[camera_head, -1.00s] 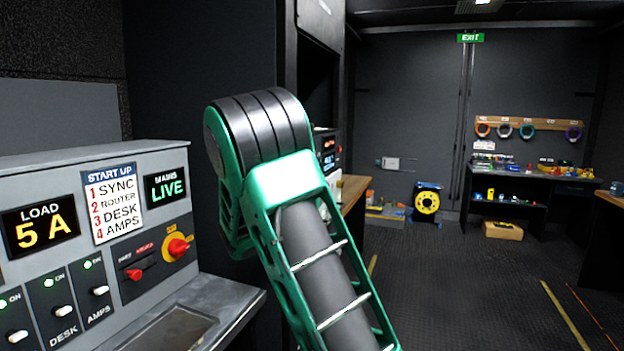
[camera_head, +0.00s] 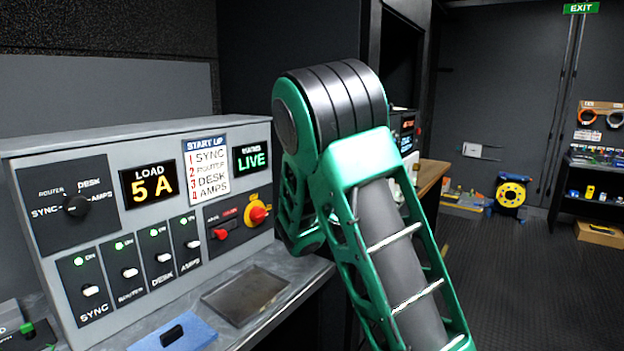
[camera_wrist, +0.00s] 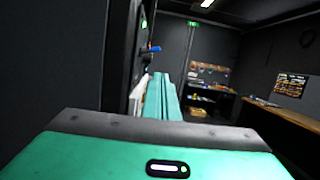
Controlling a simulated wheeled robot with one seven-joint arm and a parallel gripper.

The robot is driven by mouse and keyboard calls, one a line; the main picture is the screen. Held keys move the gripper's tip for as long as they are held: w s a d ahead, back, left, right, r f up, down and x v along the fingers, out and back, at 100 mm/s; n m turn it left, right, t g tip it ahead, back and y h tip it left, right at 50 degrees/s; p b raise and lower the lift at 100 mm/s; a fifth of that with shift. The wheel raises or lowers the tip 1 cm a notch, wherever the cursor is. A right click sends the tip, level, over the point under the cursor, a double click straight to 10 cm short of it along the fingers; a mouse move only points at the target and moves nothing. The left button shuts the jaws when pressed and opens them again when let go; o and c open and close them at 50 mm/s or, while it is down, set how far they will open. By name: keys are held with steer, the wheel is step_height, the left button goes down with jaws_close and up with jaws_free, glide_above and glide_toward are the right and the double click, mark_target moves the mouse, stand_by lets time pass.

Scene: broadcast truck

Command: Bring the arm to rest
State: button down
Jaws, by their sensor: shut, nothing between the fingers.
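My arm (camera_head: 385,230) rises from the lower right in the head view, with its green and black joint (camera_head: 335,100) bent beside the panel's right end. My gripper does not show in the head view. In the wrist view, its green housing (camera_wrist: 120,155) fills the bottom. The pale green fingers of my gripper (camera_wrist: 161,77) reach away beyond it, lying side by side, shut and with nothing seen between them.
A grey control panel (camera_head: 160,136) with switches and lit displays stands at left on a metal counter (camera_head: 298,278). A blue pad (camera_head: 195,336) lies there. A wooden-topped desk (camera_head: 433,177) stands behind my arm. The dark floor (camera_head: 520,290) at right looks clear; a yellow reel (camera_head: 511,195) stands farther back.

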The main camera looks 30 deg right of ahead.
steer(key=s+d+f+m+g+y, duration=0.3)
steer(key=s+f+m+g, duration=0.1)
steer(key=s+f+m, duration=0.35)
steer(key=s+d+f+m+g+y, duration=0.3)
steer(key=s+f+m+y, duration=0.1)
steer(key=s+f+m, duration=0.35)
steer(key=s+a+f+m+g+y, duration=0.1)
steer(key=s+a+f+m+y, duration=0.2)
steer(key=s+a+m+y, duration=0.3)
steer(key=s+a+f+m+y, duration=0.3)
steer(key=s+a+m+y, duration=0.3)
steer(key=s+a, duration=0.7)
steer(key=a+m, duration=0.2)
steer(key=a, duration=0.3)
steer(key=shift+s+f+m+g, duration=0.15)
steer(key=shift+s+m+g, duration=0.1)
steer(key=shift+m+g, duration=0.15)
steer(key=shift+a, duration=0.1)
